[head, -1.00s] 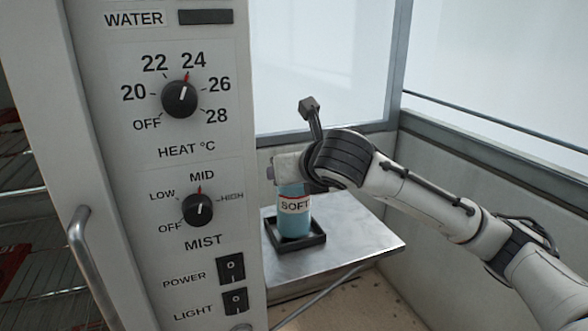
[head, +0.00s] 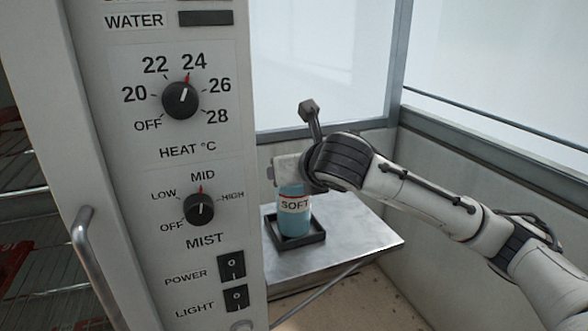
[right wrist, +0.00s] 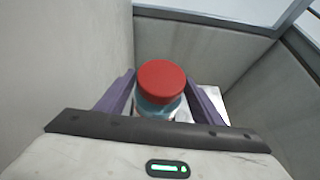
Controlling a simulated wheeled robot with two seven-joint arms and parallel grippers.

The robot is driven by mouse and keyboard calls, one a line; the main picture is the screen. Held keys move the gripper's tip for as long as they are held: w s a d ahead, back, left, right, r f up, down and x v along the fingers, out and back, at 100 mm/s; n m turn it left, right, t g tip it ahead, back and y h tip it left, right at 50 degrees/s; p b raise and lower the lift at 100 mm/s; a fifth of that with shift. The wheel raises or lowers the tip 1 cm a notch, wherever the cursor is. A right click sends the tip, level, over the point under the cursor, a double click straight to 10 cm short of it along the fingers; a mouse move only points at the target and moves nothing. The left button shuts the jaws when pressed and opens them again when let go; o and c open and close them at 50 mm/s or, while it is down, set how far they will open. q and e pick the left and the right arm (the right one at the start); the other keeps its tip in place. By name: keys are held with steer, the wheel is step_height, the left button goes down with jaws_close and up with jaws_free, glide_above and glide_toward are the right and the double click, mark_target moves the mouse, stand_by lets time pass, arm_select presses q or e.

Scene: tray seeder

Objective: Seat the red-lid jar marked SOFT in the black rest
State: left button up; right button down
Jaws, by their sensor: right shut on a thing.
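The jar marked SOFT (head: 294,217) is blue with a white label and stands upright in the black rest (head: 312,238), on the metal shelf. Its red lid (right wrist: 162,82) shows from above in the right wrist view. My right gripper (head: 290,180) is at the jar's upper part, and its two purple fingers (right wrist: 165,100) lie on either side of the jar, shut on it. The rest's rim hides the jar's bottom, so I cannot tell whether it touches the floor of the rest. My left gripper is not in view.
The metal shelf (head: 355,235) has free room right of the rest. A tall control panel (head: 215,130) with knobs and switches stands close at the left, with a metal handle (head: 95,260). Walls close off the back and right.

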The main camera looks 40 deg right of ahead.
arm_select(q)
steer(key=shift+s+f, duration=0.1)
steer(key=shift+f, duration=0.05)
arm_select(e)
steer(key=shift+f, duration=0.3)
steer(key=c, duration=0.9)
jaws_free()
steer(key=shift+o, duration=0.5)
steer(key=shift+f, duration=0.25)
steer(key=shift+s+a+r, duration=0.1)
steer(key=shift+s+r, duration=0.15)
steer(key=shift+r, duration=0.1)
steer(key=shift+s+r+p, duration=0.15)
steer(key=shift+s+p, duration=0.1)
steer(key=shift+p, duration=0.25)
steer(key=shift+p+v, duration=0.8)
steer(key=shift+v, duration=0.25)
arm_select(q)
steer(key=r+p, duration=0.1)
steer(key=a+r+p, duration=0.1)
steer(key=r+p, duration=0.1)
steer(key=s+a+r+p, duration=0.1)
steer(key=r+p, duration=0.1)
arm_select(e)
steer(key=v, duration=0.7)
steer(key=shift+s+a, duration=0.15)
steer(key=shift+s, duration=0.2)
